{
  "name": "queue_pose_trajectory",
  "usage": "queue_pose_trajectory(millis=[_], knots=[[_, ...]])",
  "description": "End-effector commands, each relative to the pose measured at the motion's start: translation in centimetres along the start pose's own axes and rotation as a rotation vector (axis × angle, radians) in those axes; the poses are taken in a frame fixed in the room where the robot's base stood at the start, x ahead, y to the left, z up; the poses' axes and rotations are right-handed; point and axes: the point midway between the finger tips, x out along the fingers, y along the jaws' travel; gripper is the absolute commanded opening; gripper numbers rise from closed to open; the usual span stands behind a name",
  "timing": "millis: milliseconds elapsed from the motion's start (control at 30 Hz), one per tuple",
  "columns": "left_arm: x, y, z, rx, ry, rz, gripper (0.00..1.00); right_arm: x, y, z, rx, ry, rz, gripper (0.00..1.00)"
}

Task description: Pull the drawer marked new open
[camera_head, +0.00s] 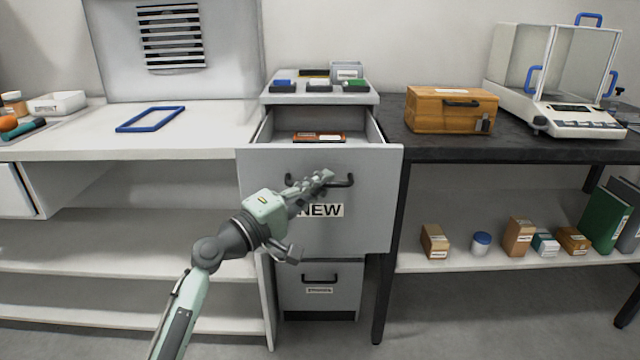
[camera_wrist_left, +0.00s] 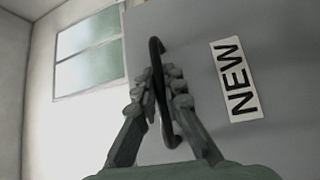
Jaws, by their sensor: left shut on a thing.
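The drawer marked NEW (camera_head: 350,225) is a grey drawer in the middle cabinet. It stands out from the cabinet, and its inside shows from above with an orange-brown item (camera_head: 319,137) in it. Its dark bar handle (camera_head: 345,182) is on the front above the NEW label. My left gripper (camera_head: 318,182) is at the handle, with its fingers shut around the bar. The left wrist view shows the fingers (camera_wrist_left: 160,100) on both sides of the dark handle (camera_wrist_left: 157,60), beside the NEW label (camera_wrist_left: 236,82). My right gripper is not in view.
Below is a closed drawer (camera_head: 320,273) with its own handle and label. A wooden box (camera_head: 452,109) and a balance (camera_head: 556,80) stand on the dark table at right. A blue frame (camera_head: 151,119) lies on the white table at left. Boxes and binders fill the lower right shelf.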

Motion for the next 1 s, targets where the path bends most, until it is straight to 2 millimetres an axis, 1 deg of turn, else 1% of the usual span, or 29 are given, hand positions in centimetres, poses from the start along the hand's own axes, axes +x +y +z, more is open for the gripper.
queue_pose_trajectory(millis=[33,67,200,233,500,633,767,1000], knots=[[0.0,-0.1,0.0,0.000,0.001,-0.001,0.00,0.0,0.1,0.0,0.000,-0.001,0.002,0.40],[0.0,-0.1,0.0,0.000,0.001,-0.001,0.10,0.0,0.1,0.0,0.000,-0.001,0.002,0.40],[0.0,0.0,0.0,0.000,0.001,-0.001,0.28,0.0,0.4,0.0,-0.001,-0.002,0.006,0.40],[0.0,0.0,0.0,0.000,0.001,0.000,0.31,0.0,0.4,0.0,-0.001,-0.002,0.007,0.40],[0.0,0.0,0.0,0.000,0.001,0.000,0.31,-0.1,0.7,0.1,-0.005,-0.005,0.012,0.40],[-0.8,-0.1,-0.1,0.000,0.001,-0.001,0.31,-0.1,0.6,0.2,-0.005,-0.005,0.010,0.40],[-3.0,-0.1,-0.1,0.002,0.002,-0.003,0.31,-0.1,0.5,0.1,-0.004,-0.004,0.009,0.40],[-8.2,-0.2,0.0,0.001,0.001,-0.005,0.31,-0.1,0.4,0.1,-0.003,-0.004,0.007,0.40]])
